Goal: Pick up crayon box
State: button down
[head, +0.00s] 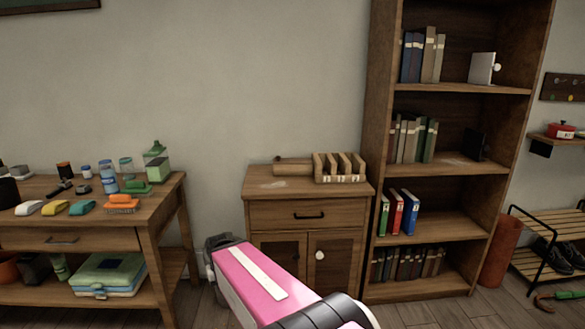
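I cannot make out a crayon box for certain. The wooden table (160,212) at the left bears several small coloured items, none clearly a crayon box. A teal and green lidded case (108,275) sits on its lower shelf, and I cannot tell what it holds. My pink arm shows at the bottom middle, in front of the small cabinet and the floor. No gripper fingers are visible.
A small wooden cabinet (309,192) stands in the middle, with a slotted wooden holder (340,168) on top. A tall bookshelf (381,150) with books stands right of it. A shoe rack (550,262) and a reddish-brown cylinder (501,252) are at the right.

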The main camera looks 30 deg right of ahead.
aim_at(298, 169)
jog(key=z, duration=1)
jog(key=j+z, duration=0.1)
jog(key=k+j, duration=0.05)
jog(key=j, duration=0.05)
